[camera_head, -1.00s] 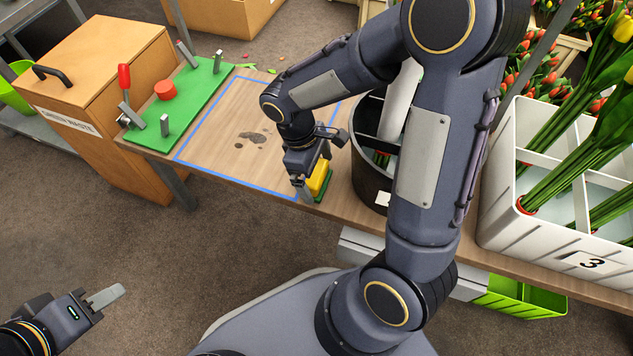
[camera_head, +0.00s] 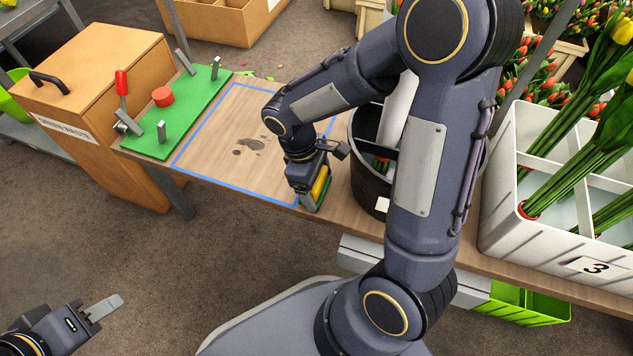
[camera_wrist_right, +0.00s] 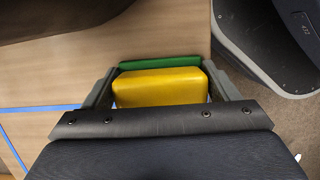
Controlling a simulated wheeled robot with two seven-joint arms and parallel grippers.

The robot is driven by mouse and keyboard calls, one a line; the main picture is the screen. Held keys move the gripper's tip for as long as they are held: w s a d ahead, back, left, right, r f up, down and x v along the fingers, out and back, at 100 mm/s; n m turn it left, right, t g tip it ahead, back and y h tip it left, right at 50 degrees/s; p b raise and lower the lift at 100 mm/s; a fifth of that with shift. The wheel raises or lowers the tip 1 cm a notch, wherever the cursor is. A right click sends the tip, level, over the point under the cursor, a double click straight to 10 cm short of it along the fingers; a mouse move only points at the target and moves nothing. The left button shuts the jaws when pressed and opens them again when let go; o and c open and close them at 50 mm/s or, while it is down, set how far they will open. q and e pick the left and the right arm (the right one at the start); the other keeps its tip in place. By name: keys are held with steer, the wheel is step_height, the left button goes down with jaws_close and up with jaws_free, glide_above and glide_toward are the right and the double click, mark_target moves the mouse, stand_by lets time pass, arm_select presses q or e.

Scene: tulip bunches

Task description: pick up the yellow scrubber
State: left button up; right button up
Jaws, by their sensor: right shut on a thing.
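The yellow scrubber (camera_head: 321,184) has a yellow block body and a green bottom pad. It is at the table's front edge, by the right corner of the blue taped outline. My right gripper (camera_head: 310,199) is shut on it. In the right wrist view the yellow block (camera_wrist_right: 160,87) sits between both fingers, with the green pad (camera_wrist_right: 160,62) showing beyond it. I cannot tell whether the pad touches the table. My left gripper (camera_head: 104,308) is at the lower left over the floor, away from the table; its finger gap is not clear.
The wooden table (camera_head: 222,124) bears dark stains (camera_head: 249,146) inside the blue outline. A green board (camera_head: 180,112) with clamps and a red knob lies at the left. A dark bucket (camera_head: 367,175) stands just right of the scrubber. A white crate (camera_head: 520,222) of tulips is further right.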

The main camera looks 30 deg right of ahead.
mark_target(319, 179)
steer(key=shift+r, duration=0.45)
step_height(319, 179, up, 3)
steer(key=shift+f+p, duration=0.2)
steer(key=shift+p, duration=0.65)
steer(key=a+r+p, duration=0.6)
steer(key=a+r, duration=0.3)
steer(key=a, duration=0.5)
steer(key=shift+r, duration=0.2)
